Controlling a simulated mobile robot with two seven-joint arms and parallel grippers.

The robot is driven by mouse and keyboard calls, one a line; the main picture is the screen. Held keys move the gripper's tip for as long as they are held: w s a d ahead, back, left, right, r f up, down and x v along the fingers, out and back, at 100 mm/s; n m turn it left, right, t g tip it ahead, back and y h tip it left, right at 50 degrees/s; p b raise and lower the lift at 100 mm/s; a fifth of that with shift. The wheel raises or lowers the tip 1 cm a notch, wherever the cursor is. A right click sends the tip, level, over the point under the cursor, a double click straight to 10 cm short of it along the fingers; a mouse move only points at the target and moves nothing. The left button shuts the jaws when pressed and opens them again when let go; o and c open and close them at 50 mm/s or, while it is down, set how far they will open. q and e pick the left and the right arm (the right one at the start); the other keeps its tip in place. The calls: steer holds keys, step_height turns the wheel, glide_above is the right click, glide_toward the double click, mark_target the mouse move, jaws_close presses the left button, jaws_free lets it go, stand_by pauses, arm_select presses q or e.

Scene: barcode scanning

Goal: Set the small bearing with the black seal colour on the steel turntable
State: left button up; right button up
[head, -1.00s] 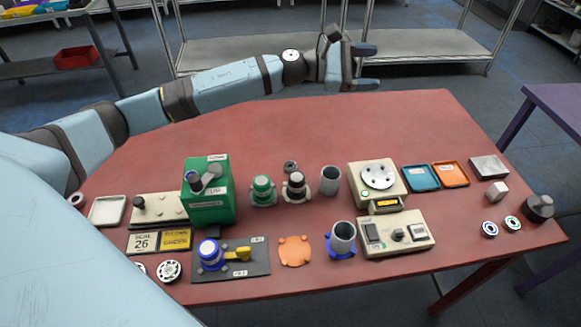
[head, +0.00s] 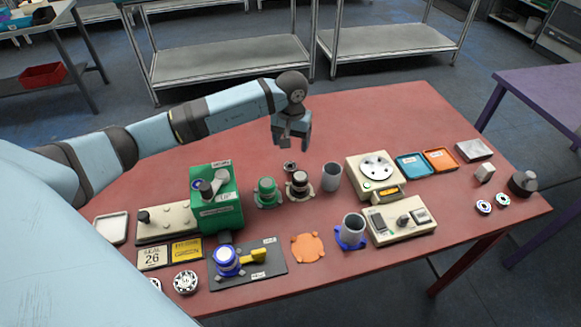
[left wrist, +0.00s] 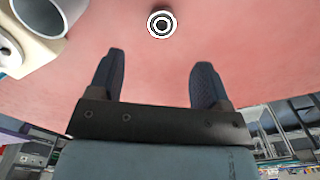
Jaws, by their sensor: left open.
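A small bearing (head: 289,167) lies behind the green and dark-topped fixtures. In the left wrist view the bearing (left wrist: 162,24) shows a dark ring with white and a dark centre, lying flat on the red table beyond the fingertips. My left gripper (head: 292,146) points down above the table, just behind the bearing. In the left wrist view my left gripper (left wrist: 160,62) is open, with nothing between its fingers. The steel turntable (head: 377,166) is a round plate with holes on a cream device, to the right, and looks empty. My right gripper is not in view.
The green-topped fixture (head: 267,191), dark-topped fixture (head: 299,186) and grey tube (head: 332,176) stand close to the bearing. Blue (head: 413,166) and orange (head: 440,160) trays sit right of the turntable. Other bearings (head: 185,281) lie at the front left. The table's back is clear.

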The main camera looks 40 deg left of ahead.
mark_target(290, 165)
arm_select(q)
steer(key=f, duration=0.9)
steer(key=shift+a+f+p, duration=0.1)
steer(key=shift+a+p, duration=0.1)
steer(key=shift+p, duration=0.1)
steer(key=shift+c, duration=0.2)
steer(key=c, duration=1.1)
steer(key=shift+o, duration=0.2)
